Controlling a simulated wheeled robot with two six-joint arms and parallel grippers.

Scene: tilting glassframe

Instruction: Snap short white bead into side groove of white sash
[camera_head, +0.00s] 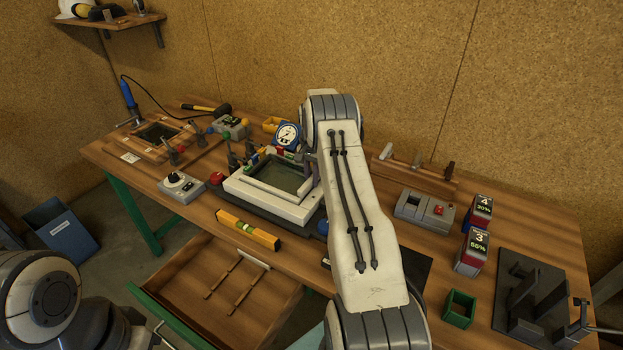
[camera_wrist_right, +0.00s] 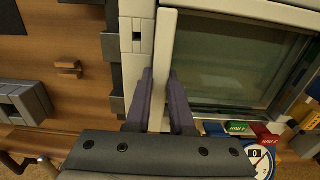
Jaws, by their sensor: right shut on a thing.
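The white sash (camera_head: 262,203) lies on the bench around a dark glass pane, and in the wrist view its white frame (camera_wrist_right: 268,12) runs along the top and left of the pane. My right gripper (camera_wrist_right: 162,78) is shut on a short white bead (camera_wrist_right: 167,42). The bead is a slim, straight white strip and lies along the left side of the glass, beside the frame's side rail (camera_wrist_right: 137,45). I cannot tell whether it sits in the groove. In the head view my right arm hides the sash's right side and the bead. My left gripper is not in view.
A yellow level (camera_head: 248,231) lies in front of the sash above an open drawer (camera_head: 225,285). A blue dial gauge (camera_head: 288,136) and small coloured items stand behind it. Grey devices, numbered boxes (camera_head: 472,252) and a green box (camera_head: 459,308) are at right.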

